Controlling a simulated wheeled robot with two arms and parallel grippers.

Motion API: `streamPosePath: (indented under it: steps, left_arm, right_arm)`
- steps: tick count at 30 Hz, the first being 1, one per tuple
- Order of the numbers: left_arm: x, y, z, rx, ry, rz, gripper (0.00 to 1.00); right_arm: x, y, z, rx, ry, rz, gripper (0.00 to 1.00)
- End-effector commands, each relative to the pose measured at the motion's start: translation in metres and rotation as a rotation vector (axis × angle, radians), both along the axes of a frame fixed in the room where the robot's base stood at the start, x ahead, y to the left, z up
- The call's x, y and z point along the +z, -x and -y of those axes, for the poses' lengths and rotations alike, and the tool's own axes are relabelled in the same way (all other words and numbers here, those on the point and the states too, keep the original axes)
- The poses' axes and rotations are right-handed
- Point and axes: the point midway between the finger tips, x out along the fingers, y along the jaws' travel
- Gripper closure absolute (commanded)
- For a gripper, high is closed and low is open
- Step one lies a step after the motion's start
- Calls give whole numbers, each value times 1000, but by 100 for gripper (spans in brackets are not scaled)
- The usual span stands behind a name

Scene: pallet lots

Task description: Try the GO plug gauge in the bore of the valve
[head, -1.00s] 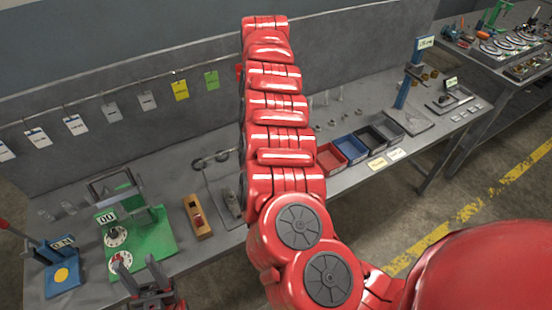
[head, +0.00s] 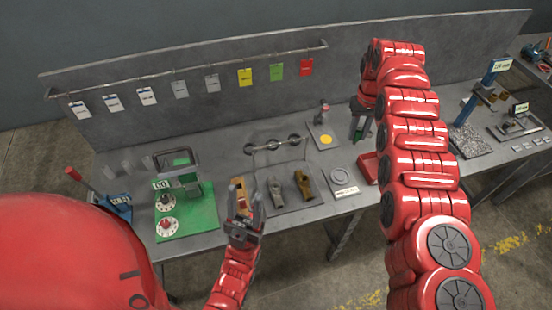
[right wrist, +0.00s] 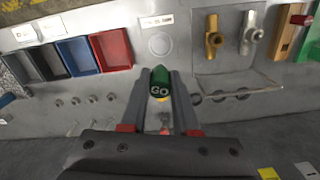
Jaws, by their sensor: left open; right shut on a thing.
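My right gripper (right wrist: 158,110) is shut on the green GO plug gauge (right wrist: 159,80), whose "GO" lettering faces the right wrist camera. In the head view this gripper (head: 360,125) is above the back of the bench, partly behind my right arm. A brass valve (head: 304,185) and a grey valve (head: 276,191) lie side by side on a grey mat. They also show in the right wrist view, the brass one (right wrist: 213,38) and the grey one (right wrist: 248,34), apart from the gauge. My left gripper (head: 245,207) is open and empty, in front of the wooden block (head: 239,188).
A white plate with a round mark (head: 343,181) sits right of the valves. A wire rack with rings (head: 280,145) stands behind them. A green dial stand (head: 187,215) is at left. Red (right wrist: 113,49), blue (right wrist: 77,56) and dark bins stand on the bench. Tags hang along the back rail.

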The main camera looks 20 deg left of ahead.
Motion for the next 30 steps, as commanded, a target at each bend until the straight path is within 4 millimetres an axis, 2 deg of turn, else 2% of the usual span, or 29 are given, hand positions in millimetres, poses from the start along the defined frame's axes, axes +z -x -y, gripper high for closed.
streamPosePath:
  steps: [11,30]
  left_arm:
    - [8,0,0,0,0,0,50]
    - [11,0,0,0,0,-1,50]
  right_arm:
    - [-7,4,-18,45,1,2,100]
    - [-12,9,-30,77,7,5,100]
